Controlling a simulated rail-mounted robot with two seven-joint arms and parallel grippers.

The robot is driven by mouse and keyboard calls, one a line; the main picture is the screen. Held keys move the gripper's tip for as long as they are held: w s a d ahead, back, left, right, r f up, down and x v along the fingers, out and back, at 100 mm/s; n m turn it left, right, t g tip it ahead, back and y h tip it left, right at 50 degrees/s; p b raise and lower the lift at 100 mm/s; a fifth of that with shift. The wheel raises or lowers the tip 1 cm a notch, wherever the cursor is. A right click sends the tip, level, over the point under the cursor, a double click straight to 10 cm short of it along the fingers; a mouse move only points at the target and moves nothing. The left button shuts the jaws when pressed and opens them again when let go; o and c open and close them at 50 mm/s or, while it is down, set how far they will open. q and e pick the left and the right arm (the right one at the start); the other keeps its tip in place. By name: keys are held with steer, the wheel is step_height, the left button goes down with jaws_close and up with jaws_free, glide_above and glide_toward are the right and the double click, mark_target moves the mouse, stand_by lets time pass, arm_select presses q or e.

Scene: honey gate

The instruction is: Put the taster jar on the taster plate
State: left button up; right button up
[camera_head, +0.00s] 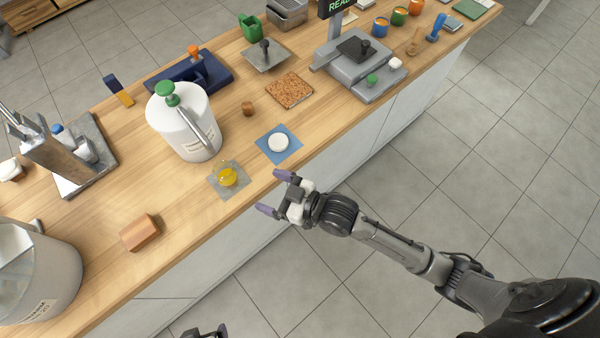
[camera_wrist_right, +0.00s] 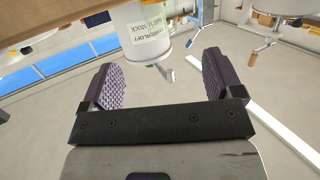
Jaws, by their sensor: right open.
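The taster jar (camera_head: 227,177), small and filled with yellow honey, stands on a grey square mat (camera_head: 216,188) near the counter's front edge. The likely taster plate is the round white disc (camera_head: 279,142) on a blue square mat (camera_head: 291,155), to the right of the jar. My right gripper (camera_head: 275,193) is open and empty, just off the counter edge, right of the jar and apart from it. Its spread fingers also show in the right wrist view (camera_wrist_right: 158,72). Only the tip of my left gripper (camera_head: 206,332) shows at the bottom edge; its jaws are unclear.
A white tank (camera_head: 182,125) with a green knob and a grey lever stands just behind the jar. A wooden block (camera_head: 140,232) and a large pail (camera_head: 45,275) are to the left. A speckled square (camera_head: 289,90) and a grey scale (camera_head: 352,65) lie farther back.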

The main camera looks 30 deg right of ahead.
steer(key=s+d+f+m+g+h, duration=0.2)
steer(key=s+d+f+g+h, duration=0.1)
steer(key=s, duration=0.4)
steer(key=s+d+f+m+g+h, duration=0.1)
steer(key=s+d+f+g+h, duration=0.2)
steer(key=s+d, duration=0.3)
steer(key=s+d+f+m+g+h, duration=0.2)
steer(key=s+d, duration=0.3)
steer(key=s, duration=0.3)
steer(key=shift+s+f+m+g+h, duration=0.3)
steer(key=shift+f+g+h, duration=0.3)
steer(key=shift+f+h, duration=0.25)
